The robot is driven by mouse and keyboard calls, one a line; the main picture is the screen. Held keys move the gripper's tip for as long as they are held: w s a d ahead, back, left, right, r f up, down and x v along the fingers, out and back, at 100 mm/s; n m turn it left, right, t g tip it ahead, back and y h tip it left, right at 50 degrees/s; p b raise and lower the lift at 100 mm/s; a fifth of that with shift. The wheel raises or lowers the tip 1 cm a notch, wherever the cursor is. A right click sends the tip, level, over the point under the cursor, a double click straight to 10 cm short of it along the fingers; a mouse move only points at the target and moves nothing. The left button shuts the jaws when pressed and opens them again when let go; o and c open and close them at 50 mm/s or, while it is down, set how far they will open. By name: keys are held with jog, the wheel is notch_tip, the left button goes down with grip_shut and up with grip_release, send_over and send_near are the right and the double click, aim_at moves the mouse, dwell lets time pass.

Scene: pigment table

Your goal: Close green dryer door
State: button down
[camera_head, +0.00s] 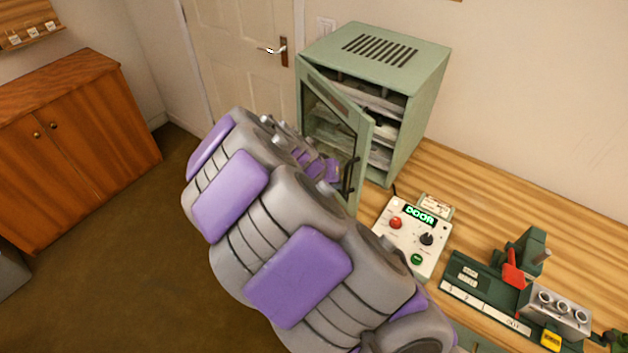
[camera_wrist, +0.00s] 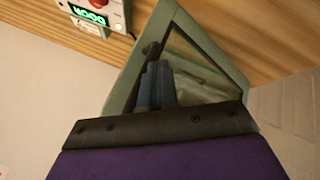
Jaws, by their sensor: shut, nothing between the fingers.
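The green dryer (camera_head: 425,75) is a pale green cabinet with a slotted top, standing on the wooden table by the wall. Its door (camera_head: 310,85) has a glass pane and stands partly open, swung out toward me, and shelves show through the gap. My gripper (camera_head: 330,170) is at the outer side of the door, near its dark handle. In the wrist view the shut fingers (camera_wrist: 157,82) lie in front of the door's frame and pane (camera_wrist: 195,35). I cannot tell whether they touch it. My arm hides the lower part of the door.
A control box (camera_head: 405,245) with a lit "DOOR" display, a red button, a dark knob and a green button sits right of the dryer. A dark green device (camera_head: 485,285) stands further right. A wooden cabinet (camera_head: 75,145) is at the left, with open floor between.

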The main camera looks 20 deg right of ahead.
jog(key=w+d+n+t+p, duration=0.1)
jog(key=w+d+n+p, duration=0.1)
jog(key=d, duration=1.2)
jog(key=shift+w+y+p, duration=0.3)
jog(key=shift+w+p, duration=0.35)
jog(key=shift+d+r, duration=0.15)
jog(key=shift+w, duration=0.1)
